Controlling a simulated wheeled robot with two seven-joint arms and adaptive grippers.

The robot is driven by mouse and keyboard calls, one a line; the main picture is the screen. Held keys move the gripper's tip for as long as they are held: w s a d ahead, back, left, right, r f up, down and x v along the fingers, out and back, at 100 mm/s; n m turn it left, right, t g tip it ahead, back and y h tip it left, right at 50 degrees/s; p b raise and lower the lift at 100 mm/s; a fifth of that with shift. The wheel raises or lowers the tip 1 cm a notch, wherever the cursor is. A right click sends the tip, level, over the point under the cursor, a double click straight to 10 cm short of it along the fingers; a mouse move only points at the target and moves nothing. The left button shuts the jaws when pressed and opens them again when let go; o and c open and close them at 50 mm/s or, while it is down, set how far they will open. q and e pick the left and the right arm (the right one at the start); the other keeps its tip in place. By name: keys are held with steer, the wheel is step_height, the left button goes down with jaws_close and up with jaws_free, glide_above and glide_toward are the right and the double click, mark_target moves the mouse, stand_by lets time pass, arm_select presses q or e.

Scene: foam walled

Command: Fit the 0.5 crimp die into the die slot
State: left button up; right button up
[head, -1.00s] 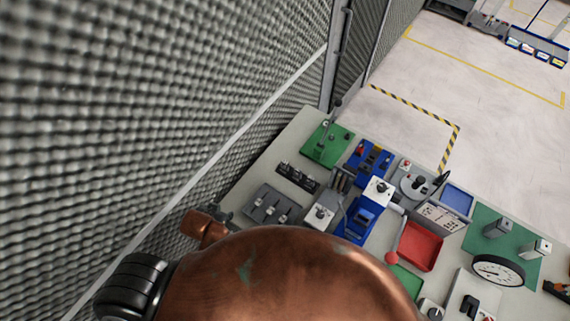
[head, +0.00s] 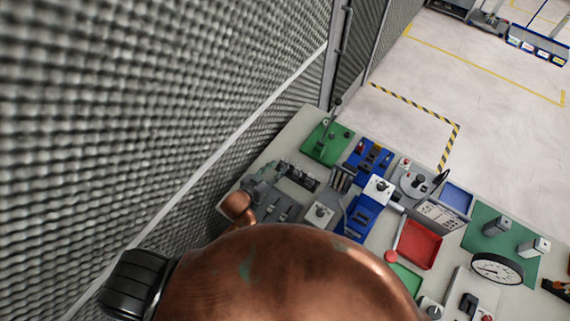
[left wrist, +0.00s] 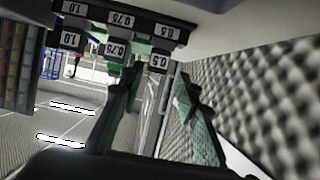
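The nearer 0.5 block (left wrist: 158,62), which looks like the 0.5 crimp die, lies between the fingertips of my left gripper (left wrist: 156,76). The fingers are apart; I see no contact with the block. In the head view my left gripper (head: 266,178) is small and partly hidden by my copper arm, over the left end of the bench by a grey rack (head: 282,208). I cannot pick out the die slot. My right gripper is out of view.
A black strip of small parts (head: 298,177), a green base with a lever (head: 328,142) and blue fixtures (head: 360,217) crowd the bench near the gripper. A red tray (head: 420,245) lies farther right. A grey foam wall (head: 150,110) runs close along the left.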

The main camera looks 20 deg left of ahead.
mark_target(284, 163)
arm_select(q)
steer(key=p+x, duration=0.1)
steer(key=x, duration=0.5)
steer(key=shift+w+d+f, duration=0.15)
steer(key=shift+w+d, duration=0.1)
steer(key=shift+w, duration=0.1)
steer(key=shift+s, duration=0.1)
jaws_close()
